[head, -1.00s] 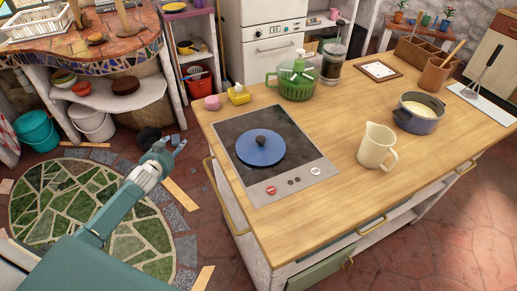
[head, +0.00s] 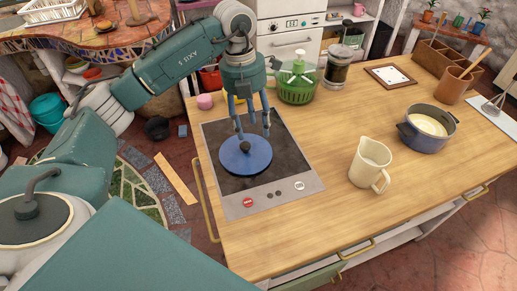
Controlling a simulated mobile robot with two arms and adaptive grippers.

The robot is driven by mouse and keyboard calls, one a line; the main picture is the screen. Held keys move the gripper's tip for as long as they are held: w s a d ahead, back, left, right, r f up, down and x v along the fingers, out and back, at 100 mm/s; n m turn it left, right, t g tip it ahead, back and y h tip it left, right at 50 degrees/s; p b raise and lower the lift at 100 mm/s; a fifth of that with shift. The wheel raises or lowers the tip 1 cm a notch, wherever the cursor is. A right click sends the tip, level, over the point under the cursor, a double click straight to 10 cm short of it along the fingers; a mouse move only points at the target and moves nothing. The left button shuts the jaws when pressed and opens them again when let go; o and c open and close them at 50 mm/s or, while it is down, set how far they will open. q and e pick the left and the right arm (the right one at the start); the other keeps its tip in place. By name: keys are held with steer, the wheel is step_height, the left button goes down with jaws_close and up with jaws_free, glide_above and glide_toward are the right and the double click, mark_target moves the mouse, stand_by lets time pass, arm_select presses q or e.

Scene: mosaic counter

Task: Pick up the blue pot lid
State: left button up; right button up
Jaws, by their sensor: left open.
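The blue pot lid (head: 246,158), a round disc with a dark knob (head: 245,146), lies flat on the black cooktop (head: 288,160). My left gripper (head: 253,134) points down from above, over the far side of the lid. My right gripper does not show.
A cream jug (head: 367,163) stands right of the cooktop, with a blue pot (head: 423,130) farther right. The wooden counter (head: 310,235) is clear in front.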

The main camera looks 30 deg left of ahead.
mark_target(245, 144)
arm_select(q)
steer(key=shift+s+a+f+y, duration=0.15)
steer(key=shift+a+y, duration=0.55)
steer(key=shift+a, duration=0.5)
steer(key=f, duration=0.2)
steer(key=f+p, duration=0.1)
steer(key=shift+s+a+f, duration=0.1)
steer(key=shift+a+f, duration=0.1)
steer(key=shift+f, duration=0.5)
steer(key=f+p, duration=0.2)
steer(key=f, duration=0.1)
steer(key=f+p, duration=0.1)
steer(key=shift+w+f, duration=0.35)
steer(key=shift+f, duration=0.35)
steer(key=c, duration=1.1)
jaws_close()
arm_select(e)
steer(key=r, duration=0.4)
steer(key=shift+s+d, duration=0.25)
arm_select(q)
steer(key=shift+w+r, duration=0.1)
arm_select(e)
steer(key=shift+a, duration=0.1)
